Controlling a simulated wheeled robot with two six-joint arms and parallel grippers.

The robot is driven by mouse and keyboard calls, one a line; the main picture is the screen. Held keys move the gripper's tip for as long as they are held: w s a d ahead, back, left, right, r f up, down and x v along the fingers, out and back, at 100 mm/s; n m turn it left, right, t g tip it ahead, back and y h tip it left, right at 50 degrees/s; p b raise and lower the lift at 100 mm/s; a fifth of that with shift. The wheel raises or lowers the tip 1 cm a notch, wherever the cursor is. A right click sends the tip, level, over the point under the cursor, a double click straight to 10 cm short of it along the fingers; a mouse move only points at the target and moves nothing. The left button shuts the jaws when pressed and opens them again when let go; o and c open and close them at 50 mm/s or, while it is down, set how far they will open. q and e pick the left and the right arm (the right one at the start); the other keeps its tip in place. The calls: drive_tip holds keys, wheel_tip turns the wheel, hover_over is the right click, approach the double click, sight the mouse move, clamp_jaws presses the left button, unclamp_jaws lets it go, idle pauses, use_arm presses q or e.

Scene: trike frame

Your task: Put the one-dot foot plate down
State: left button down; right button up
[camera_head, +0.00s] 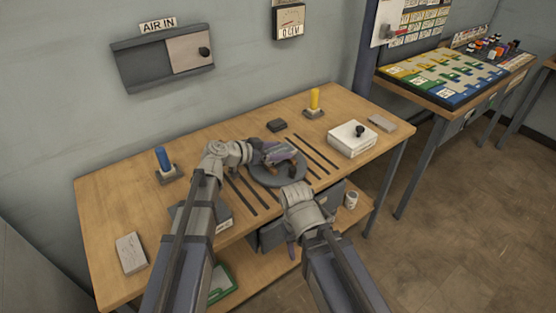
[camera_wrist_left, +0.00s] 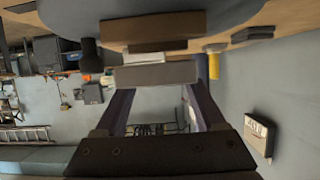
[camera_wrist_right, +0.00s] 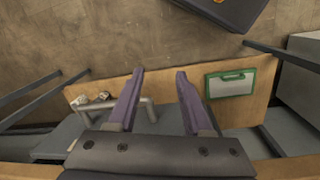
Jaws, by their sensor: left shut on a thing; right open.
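My left gripper (camera_head: 284,154) is over the round grey disc (camera_head: 262,180) in the middle of the table. In the left wrist view its fingers (camera_wrist_left: 160,100) are shut on a light grey plate (camera_wrist_left: 155,75), which I take for the foot plate; no dot shows on it. A brown block (camera_wrist_left: 155,28) lies just beyond the plate, close to the disc; I cannot tell whether they touch. My right gripper (camera_head: 291,248) hangs at the front edge of the table, mostly hidden by its arm. The right wrist view shows its fingers (camera_wrist_right: 158,100) open and empty.
A black knob (camera_head: 292,172) stands on the disc. A blue post (camera_head: 163,160) and yellow post (camera_head: 314,101) stand behind. A white box (camera_head: 352,138) is at right, a grey block (camera_head: 130,253) at front left. A green-framed board (camera_wrist_right: 230,83) lies on the lower shelf.

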use_arm(q)
drive_tip(key=shift+f, duration=0.65)
use_arm(e)
drive_tip(key=shift+f, duration=0.7)
use_arm(q)
drive_tip(key=shift+f+b, duration=0.25)
drive_tip(key=shift+b, duration=0.1)
unclamp_jaws()
use_arm(e)
drive_tip(key=shift+f, duration=0.2)
use_arm(q)
drive_tip(key=shift+r, duration=0.1)
drive_tip(key=p+v, duration=0.4)
drive_tip(key=v, duration=0.8)
drive_tip(key=shift+p, duration=0.35)
use_arm(e)
wheel_tip(320, 180, up, 5)
drive_tip(key=shift+f, duration=0.15)
